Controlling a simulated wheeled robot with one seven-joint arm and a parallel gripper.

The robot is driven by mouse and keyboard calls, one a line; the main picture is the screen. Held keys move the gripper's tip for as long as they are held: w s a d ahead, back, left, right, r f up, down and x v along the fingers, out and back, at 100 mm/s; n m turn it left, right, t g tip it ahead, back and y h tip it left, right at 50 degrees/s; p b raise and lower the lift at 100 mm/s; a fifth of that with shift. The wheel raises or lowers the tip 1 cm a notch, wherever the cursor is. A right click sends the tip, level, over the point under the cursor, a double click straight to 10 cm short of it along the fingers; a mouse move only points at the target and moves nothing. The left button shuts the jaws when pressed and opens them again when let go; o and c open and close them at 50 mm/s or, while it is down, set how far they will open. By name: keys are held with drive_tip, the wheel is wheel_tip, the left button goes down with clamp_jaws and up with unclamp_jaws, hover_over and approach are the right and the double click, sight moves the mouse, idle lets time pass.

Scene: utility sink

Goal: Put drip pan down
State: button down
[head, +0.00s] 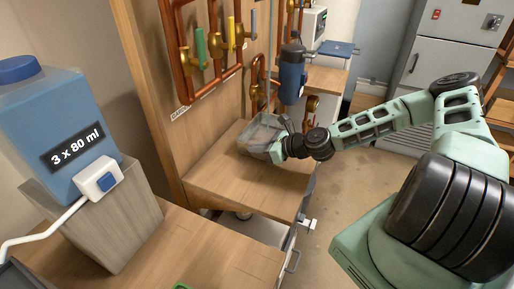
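The drip pan (258,133) is a translucent grey, box-like container in the middle of the head view. It is at the back of a wooden counter (245,183), below the copper pipes. My gripper (279,149) is at the pan's right side and appears shut on its near right wall. The fingertips are small and partly hidden against the pan. I cannot tell whether the pan's bottom touches the counter or is slightly above it.
Copper pipes with coloured valve handles (216,43) line the wall. A dark blue cylinder (292,74) hangs just behind the pan. A large blue dispenser (52,130) stands on a block at left. The counter's front is clear.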

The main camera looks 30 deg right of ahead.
drive_tip(key=shift+f, duration=0.15)
drive_tip(key=c, duration=1.7)
unclamp_jaws()
